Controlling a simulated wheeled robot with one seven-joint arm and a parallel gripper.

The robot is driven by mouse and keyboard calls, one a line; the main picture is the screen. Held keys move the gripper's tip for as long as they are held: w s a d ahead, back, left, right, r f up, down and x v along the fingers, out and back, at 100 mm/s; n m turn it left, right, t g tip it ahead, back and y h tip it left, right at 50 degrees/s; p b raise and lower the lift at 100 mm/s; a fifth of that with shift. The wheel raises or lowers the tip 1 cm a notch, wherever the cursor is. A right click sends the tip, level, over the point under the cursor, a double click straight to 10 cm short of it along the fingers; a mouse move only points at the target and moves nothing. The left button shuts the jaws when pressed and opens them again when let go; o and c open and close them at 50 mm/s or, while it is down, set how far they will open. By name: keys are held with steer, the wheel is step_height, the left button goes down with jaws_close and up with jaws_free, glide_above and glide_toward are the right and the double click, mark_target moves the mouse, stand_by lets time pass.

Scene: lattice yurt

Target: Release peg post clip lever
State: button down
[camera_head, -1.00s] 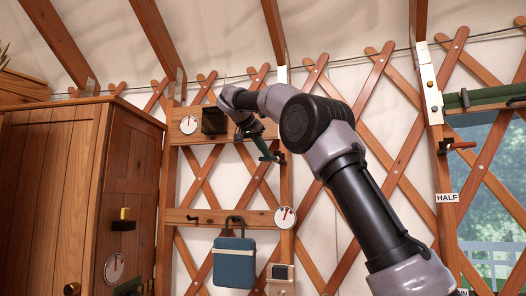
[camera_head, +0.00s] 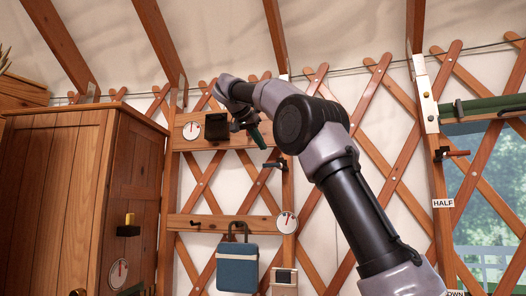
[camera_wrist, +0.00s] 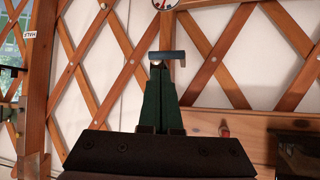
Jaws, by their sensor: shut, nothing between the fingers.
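A small dark blue-grey clip lever (camera_head: 271,165) sits on the upright wooden post (camera_head: 287,190) and sticks out level to the left. In the wrist view the lever (camera_wrist: 172,55) lies crosswise just beyond my fingertips. My gripper (camera_head: 262,146) has dark green fingers, shut and empty, just above and left of the lever in the head view. In the wrist view the fingertips (camera_wrist: 158,70) overlap the lever's near side; I cannot tell whether they touch it. The fingers hide part of the lever's mount.
A round dial (camera_head: 287,222) is lower on the post, and another dial (camera_head: 193,130) is beside a dark box (camera_head: 217,130) on the upper board. A blue bag (camera_head: 237,270) hangs below. A wooden cabinet (camera_head: 80,190) stands left. A window with a green roll (camera_head: 485,107) is right.

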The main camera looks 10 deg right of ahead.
steer(key=v, duration=0.6)
steer(key=shift+a, duration=0.45)
steer(key=s+d+f+n+g+y, duration=0.1)
steer(key=s+d+f+n+y, duration=0.2)
steer(key=d+f, duration=0.35)
steer(key=s+d+f+n+g+y, duration=0.1)
steer(key=s+d+f+n+y, duration=0.1)
steer(key=s+d+f, duration=0.45)
steer(key=s+f+t+y, duration=0.1)
steer(key=s+f+y, duration=0.3)
steer(key=s+f, duration=1.6)
step_height(320, 180, down, 4)
steer(key=shift+s+a+r+y, duration=0.1)
steer(key=shift+s+a+y, duration=0.1)
steer(key=shift+a+y, duration=0.15)
